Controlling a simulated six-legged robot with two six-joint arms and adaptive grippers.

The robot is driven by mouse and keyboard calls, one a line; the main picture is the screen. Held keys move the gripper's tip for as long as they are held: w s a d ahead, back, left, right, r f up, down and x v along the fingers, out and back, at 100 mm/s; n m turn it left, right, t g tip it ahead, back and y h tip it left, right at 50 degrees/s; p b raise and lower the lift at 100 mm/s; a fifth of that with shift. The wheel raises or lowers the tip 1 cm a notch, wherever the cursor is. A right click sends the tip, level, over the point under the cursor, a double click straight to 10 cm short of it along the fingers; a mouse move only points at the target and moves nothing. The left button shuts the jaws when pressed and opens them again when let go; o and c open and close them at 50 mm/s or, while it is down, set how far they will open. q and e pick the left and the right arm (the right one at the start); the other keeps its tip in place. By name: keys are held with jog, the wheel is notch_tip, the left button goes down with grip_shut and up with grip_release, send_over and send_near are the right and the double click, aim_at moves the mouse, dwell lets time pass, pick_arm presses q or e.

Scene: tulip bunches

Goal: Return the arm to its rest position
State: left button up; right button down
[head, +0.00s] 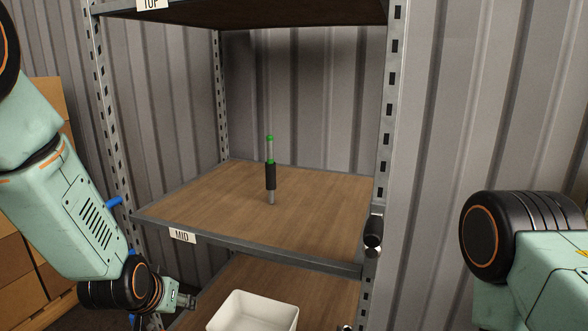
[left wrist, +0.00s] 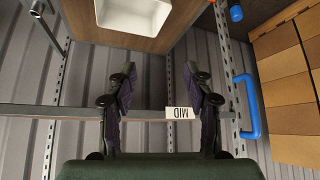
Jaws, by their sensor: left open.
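My left arm comes down the left side of the head view, bent at a black joint low in front of the shelf rack. Its gripper (head: 184,300) is small there, near the left front post below the MID shelf. In the left wrist view the left gripper (left wrist: 160,78) has its two dark fingers spread wide, with nothing between them. My right arm shows only its upper links at the right edge of the head view; its gripper is out of view.
A metal rack has a wooden MID shelf (head: 330,205) bearing an upright black, green-tipped cylinder (head: 270,176). A white bin (head: 253,313) sits on the lower shelf. A blue handle (left wrist: 247,107) sticks out near a post. Cardboard boxes (left wrist: 288,90) are stacked beside the rack.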

pick_arm(q)
jog(key=s+f+g, duration=0.2)
jog(key=s+f, duration=0.5)
jog(key=s, duration=0.5)
jog(key=s+d+f+g+b, duration=0.1)
jog(key=s+f+g, duration=0.2)
jog(key=s+f, duration=0.5)
jog(key=s+f+g+b, duration=0.1)
jog(key=s+f+g, duration=0.1)
jog(key=s+f, duration=0.6)
jog(key=s, duration=0.7)
jog(key=shift+s+d+g, duration=0.2)
jog(key=shift+s+g, duration=0.1)
jog(key=shift+s, duration=0.05)
